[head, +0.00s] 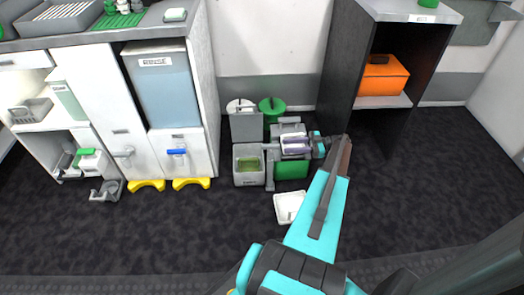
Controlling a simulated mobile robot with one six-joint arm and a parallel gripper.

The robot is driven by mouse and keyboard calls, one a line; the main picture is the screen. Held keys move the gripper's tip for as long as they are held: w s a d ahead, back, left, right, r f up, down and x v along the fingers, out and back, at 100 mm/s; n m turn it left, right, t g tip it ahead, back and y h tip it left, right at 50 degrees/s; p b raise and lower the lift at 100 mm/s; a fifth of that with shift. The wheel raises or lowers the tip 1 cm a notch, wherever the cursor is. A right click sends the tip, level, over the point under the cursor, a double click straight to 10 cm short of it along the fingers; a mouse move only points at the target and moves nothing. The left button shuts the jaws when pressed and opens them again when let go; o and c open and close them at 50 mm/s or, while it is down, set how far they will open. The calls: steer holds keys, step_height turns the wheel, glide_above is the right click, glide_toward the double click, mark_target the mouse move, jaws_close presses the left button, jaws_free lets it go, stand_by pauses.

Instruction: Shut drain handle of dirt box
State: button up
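No label I can read says dirt box, and I cannot tell which container it is. A grey open-topped box (249,178) with something green inside stands on the floor at the centre. My teal arm reaches out to it from the lower right. My gripper (271,147) points left, at the box's upper right edge. It is too small to tell whether its fingers are open or whether they touch anything. No drain handle can be made out on this box. On the white cabinet at left, a blue handle (176,152) and a grey handle (123,153) stick out.
A tank marked RINSE (163,90) sits above the blue handle. Yellow feet (191,183) stand below the cabinet. A white tray (288,207) lies on the floor beside my arm. A dark shelf unit at right holds an orange box (383,77). The front floor is largely clear.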

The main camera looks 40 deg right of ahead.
mark_target(263, 147)
steer(key=shift+b+x, duration=0.85)
steer(key=shift+b, duration=1.3)
steer(key=b+x, duration=0.3)
steer(key=x, duration=0.8)
steer(key=shift+c, duration=0.2)
jaws_close()
